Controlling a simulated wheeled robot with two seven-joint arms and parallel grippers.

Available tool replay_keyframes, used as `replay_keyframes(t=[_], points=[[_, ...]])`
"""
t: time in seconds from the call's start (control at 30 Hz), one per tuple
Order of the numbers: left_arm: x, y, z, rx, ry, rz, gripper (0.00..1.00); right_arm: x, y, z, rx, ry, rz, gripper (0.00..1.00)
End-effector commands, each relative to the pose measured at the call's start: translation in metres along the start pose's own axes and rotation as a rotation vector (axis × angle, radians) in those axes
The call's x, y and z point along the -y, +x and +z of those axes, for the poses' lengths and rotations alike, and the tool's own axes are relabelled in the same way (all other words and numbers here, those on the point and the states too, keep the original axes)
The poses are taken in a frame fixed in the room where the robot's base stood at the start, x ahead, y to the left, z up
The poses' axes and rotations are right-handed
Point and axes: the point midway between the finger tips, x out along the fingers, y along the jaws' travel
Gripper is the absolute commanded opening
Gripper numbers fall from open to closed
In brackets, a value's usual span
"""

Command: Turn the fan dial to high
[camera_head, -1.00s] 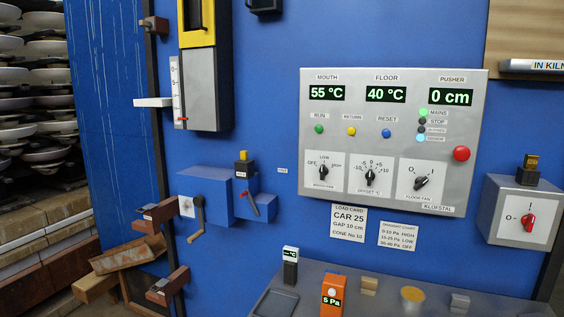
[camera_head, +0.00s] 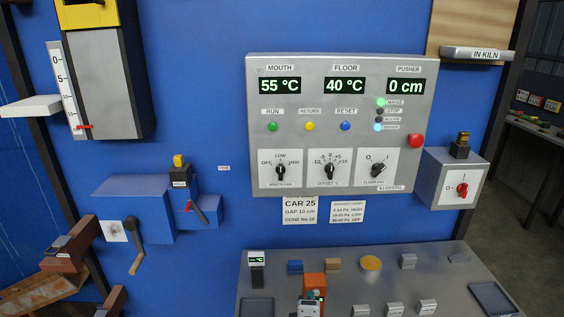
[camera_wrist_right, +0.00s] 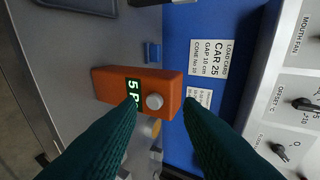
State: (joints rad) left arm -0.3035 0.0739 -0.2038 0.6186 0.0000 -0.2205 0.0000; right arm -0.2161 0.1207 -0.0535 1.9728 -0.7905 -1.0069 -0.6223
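The mouth fan dial (camera_head: 281,170) is a black knob on a white plate marked OFF, LOW and HIGH, at the panel's lower left; its pointer looks upward toward LOW. The offset dial (camera_head: 329,170) and floor fan dial (camera_head: 378,170) sit to its right. The orange meter (camera_head: 315,281) is on the bench, partly covered by a grey part I cannot identify for sure; its display shows a 5 in the right wrist view (camera_wrist_right: 110,83). My right gripper (camera_wrist_right: 160,108) has its two dark fingers apart in front of the meter, with no visible grasp.
The grey control panel (camera_head: 430,100) is on the blue wall. Below it hang a load card (camera_head: 300,210) and a draught card (camera_head: 347,212). The grey bench (camera_head: 440,275) holds several small blocks. A crank (camera_head: 135,245) and a red-switch box (camera_head: 448,180) flank the panel.

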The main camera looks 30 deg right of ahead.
Motion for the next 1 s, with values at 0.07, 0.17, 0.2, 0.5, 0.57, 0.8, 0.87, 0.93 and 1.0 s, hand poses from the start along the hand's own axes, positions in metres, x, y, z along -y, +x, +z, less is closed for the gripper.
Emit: replay_keyframes(t=[0.07, 0.17, 0.2, 0.5, 0.57, 0.8, 0.87, 0.93, 1.0], points=[[0.001, -0.005, -0.002, -0.003, 0.0, -0.001, 0.36, 0.048, 0.007, 0.0, -0.041, -0.141, -0.141, 0.33], [0.0, -0.007, -0.002, -0.004, 0.0, -0.001, 0.36, 0.097, 0.016, 0.004, -0.111, -0.363, -0.309, 0.33], [0.0, -0.007, -0.002, -0.003, 0.0, 0.0, 0.36, 0.117, 0.019, 0.008, -0.146, -0.463, -0.374, 0.33], [-0.006, -0.01, 0.003, 0.003, -0.003, 0.008, 0.36, 0.224, 0.032, 0.054, -0.456, -1.235, -0.715, 0.33], [-0.006, -0.01, 0.003, 0.003, -0.003, 0.008, 0.36, 0.232, 0.033, 0.06, -0.494, -1.322, -0.739, 0.33], [-0.006, -0.016, 0.004, 0.004, -0.003, 0.008, 0.36, 0.254, 0.044, 0.069, -0.536, -1.416, -0.763, 0.33], [-0.007, -0.019, 0.005, 0.004, -0.003, 0.008, 0.36, 0.263, 0.05, 0.07, -0.536, -1.413, -0.763, 0.33], [-0.007, -0.023, 0.005, 0.005, -0.003, 0.009, 0.36, 0.274, 0.059, 0.071, -0.536, -1.413, -0.762, 0.33], [-0.007, -0.026, 0.005, 0.005, -0.002, 0.009, 0.36, 0.284, 0.069, 0.072, -0.536, -1.413, -0.761, 0.33]])
